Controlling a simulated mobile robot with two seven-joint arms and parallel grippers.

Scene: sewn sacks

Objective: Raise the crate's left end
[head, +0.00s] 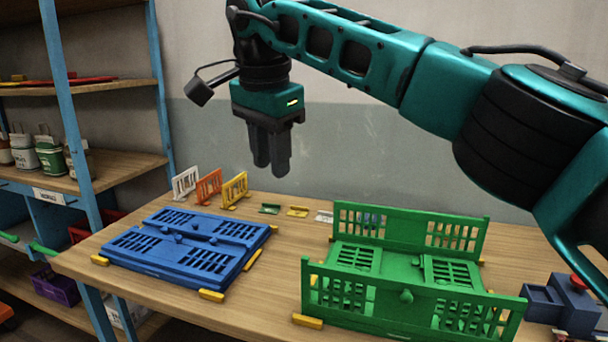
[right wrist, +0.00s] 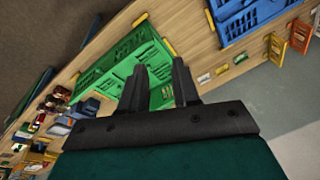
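The green crate (head: 408,310) stands on the table at the right, with its front and back long walls upright. Its left end panel (head: 352,258) and right end panel (head: 450,272) lie folded down flat between these walls. The crate also shows in the right wrist view (right wrist: 120,58), partly behind the fingers. My right gripper (head: 270,172) points down in the air, above the back of the table and left of the green crate. Its two fingers (right wrist: 160,66) stand apart with nothing between them. My left gripper is not in view.
A blue crate (head: 190,247) lies folded flat at the left, among yellow blocks. White, orange and yellow panels (head: 208,188) stand behind it. A dark blue box with a red knob (head: 562,303) is at the far right. Bare table lies between the crates.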

